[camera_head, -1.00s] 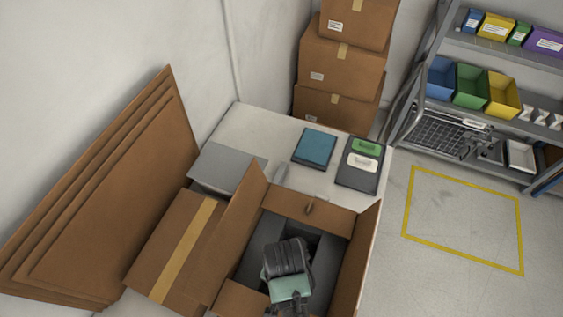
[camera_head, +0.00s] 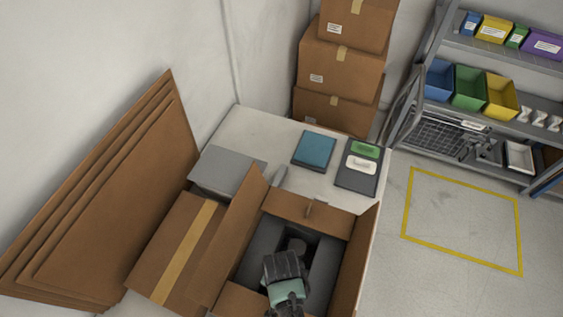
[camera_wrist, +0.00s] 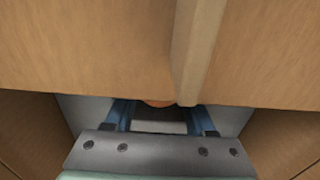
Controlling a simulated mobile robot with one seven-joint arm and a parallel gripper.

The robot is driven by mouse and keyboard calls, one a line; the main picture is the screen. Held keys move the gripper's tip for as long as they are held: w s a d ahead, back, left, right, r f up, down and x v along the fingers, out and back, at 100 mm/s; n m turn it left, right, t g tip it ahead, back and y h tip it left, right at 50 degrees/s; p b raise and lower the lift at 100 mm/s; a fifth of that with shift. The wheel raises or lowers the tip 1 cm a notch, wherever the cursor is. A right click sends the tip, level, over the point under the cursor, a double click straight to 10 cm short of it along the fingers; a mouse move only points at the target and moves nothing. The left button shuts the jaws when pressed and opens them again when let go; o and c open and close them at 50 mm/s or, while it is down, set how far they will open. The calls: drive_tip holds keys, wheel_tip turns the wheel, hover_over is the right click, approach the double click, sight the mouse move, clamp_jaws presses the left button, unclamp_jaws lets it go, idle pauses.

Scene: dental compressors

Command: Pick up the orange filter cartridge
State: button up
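A small orange patch, likely the filter cartridge (camera_wrist: 158,103), shows in the wrist view just under the edge of a cardboard panel. Most of it is hidden, and I cannot make it out in the head view. My gripper (camera_wrist: 158,114) has its two blue fingers apart with a gap between them. The orange patch shows beyond this gap; I see no grip on it. In the head view my gripper (camera_head: 283,267) is over the near part of an open cardboard box (camera_head: 306,207), its fingertips hidden.
Grey lining (camera_head: 262,240) surrounds a dark cavity in the box, with a dark object (camera_head: 297,245) inside. The box flaps stand up around it. A taped box (camera_head: 178,245), a grey case (camera_head: 228,170), a teal book (camera_head: 314,148) and a dark tray (camera_head: 357,178) are nearby.

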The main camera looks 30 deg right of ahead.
clamp_jaws()
